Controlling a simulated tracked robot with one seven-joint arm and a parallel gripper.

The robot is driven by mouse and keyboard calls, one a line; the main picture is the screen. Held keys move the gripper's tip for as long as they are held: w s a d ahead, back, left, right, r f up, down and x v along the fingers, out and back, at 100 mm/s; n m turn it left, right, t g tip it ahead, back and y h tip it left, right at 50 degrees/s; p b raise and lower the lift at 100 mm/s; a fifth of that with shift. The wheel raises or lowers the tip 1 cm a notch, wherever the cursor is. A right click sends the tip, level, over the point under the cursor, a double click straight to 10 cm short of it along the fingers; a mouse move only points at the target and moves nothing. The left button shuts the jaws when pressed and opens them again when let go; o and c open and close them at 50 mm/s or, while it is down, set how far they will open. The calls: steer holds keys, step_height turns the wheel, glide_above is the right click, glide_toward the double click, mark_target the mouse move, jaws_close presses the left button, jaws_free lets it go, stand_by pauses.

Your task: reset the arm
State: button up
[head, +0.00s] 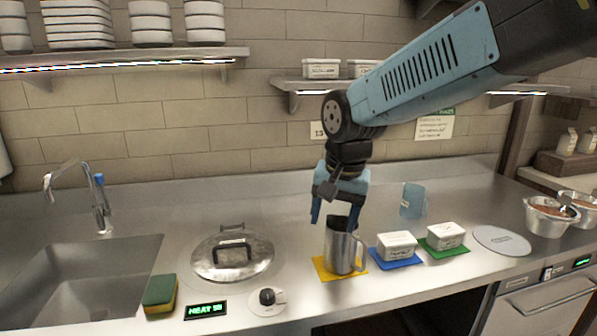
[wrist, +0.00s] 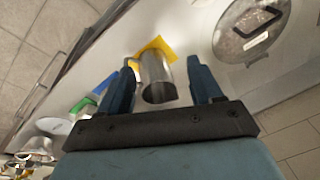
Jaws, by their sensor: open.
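My gripper (head: 335,205) is open, pointing down just above and behind a metal pitcher (head: 341,252). In the wrist view the two fingers of my gripper (wrist: 163,82) are spread wide, and the pitcher (wrist: 155,78) shows between them, apart from both. The pitcher stands upright on a yellow mat (head: 324,271), its handle toward the right. The gripper holds nothing. My blue arm comes in from the upper right in the head view.
A metal lid (head: 232,254) lies left of the pitcher, near a sponge (head: 160,293) and a sink (head: 80,285). White tubs (head: 397,245) sit right on coloured mats. A blue cup (head: 413,200) stands behind them. A shelf (head: 120,58) hangs at the upper left.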

steer(key=s+d+r+n+t, duration=0.1)
steer(key=s+d+r, duration=0.1)
steer(key=s+d, duration=0.3)
steer(key=s+d+r+n+t+h, duration=0.1)
steer(key=s+d, duration=0.4)
steer(key=d, duration=0.7)
steer(key=shift+s+r+n+t, duration=0.3)
steer(key=shift+r+t, duration=0.1)
steer(key=shift+t, duration=0.3)
